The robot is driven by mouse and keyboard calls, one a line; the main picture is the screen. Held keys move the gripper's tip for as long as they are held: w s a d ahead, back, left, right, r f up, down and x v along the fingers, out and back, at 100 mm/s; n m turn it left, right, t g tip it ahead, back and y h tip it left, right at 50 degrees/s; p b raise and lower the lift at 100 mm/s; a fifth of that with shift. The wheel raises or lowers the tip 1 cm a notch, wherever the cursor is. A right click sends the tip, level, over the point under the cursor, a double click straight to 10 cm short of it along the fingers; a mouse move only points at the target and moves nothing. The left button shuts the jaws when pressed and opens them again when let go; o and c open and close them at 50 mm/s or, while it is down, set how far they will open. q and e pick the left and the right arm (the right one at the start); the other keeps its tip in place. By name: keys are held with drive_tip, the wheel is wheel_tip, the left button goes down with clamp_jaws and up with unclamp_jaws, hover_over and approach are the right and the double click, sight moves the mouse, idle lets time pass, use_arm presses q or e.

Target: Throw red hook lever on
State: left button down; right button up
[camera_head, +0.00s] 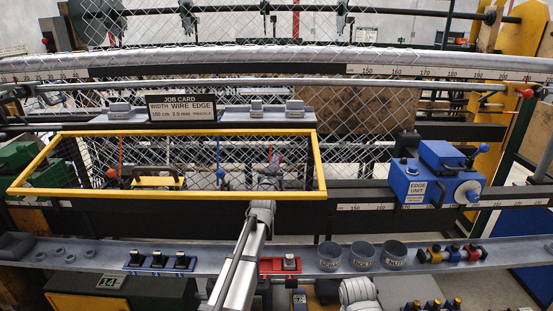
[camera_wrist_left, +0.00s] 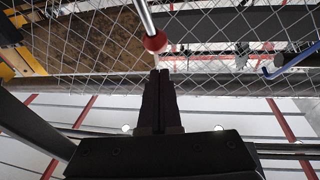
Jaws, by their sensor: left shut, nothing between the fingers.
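My left gripper (camera_head: 270,172) reaches up from the bottom middle of the head view to the yellow-framed mesh opening. In the left wrist view its two dark fingers (camera_wrist_left: 159,74) are together with nothing between them. A red ball knob (camera_wrist_left: 155,42) on a silver rod shows just beyond the fingertips there; whether they touch it I cannot tell. In the head view a little red (camera_head: 275,158) shows at my gripper, mostly hidden. A thin red lever (camera_head: 121,151) stands farther left, and a blue-knobbed lever (camera_head: 218,174) stands just left of my gripper.
The yellow frame (camera_head: 170,193) surrounds the opening, with wire mesh (camera_wrist_left: 90,45) close around the knob. A blue hooked bar (camera_wrist_left: 288,62) is at right in the wrist view. The blue edge unit (camera_head: 418,187) stands right. A grey shelf (camera_head: 215,262) with several cups and switches runs in front.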

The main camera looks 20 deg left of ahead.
use_arm(q)
drive_tip(key=s+d+f+m+g+h, duration=0.3)
drive_tip(key=s+d+f+g, duration=0.6)
drive_tip(key=s+d+f, duration=0.8)
drive_tip(key=s+d+f+g, duration=0.1)
drive_tip(key=s+f+g, duration=0.2)
drive_tip(key=s, duration=0.6)
drive_tip(key=s+d+f+m+g+y, duration=0.1)
drive_tip(key=s+f+g, duration=0.2)
drive_tip(key=s, duration=0.6)
drive_tip(key=s+d+f+g+y, duration=0.1)
drive_tip(key=s+f+g, duration=0.3)
drive_tip(key=s, duration=0.6)
drive_tip(key=shift+d+m+g+b, duration=0.35)
drive_tip(key=shift+d+m+g, duration=0.05)
drive_tip(key=shift+g, duration=0.3)
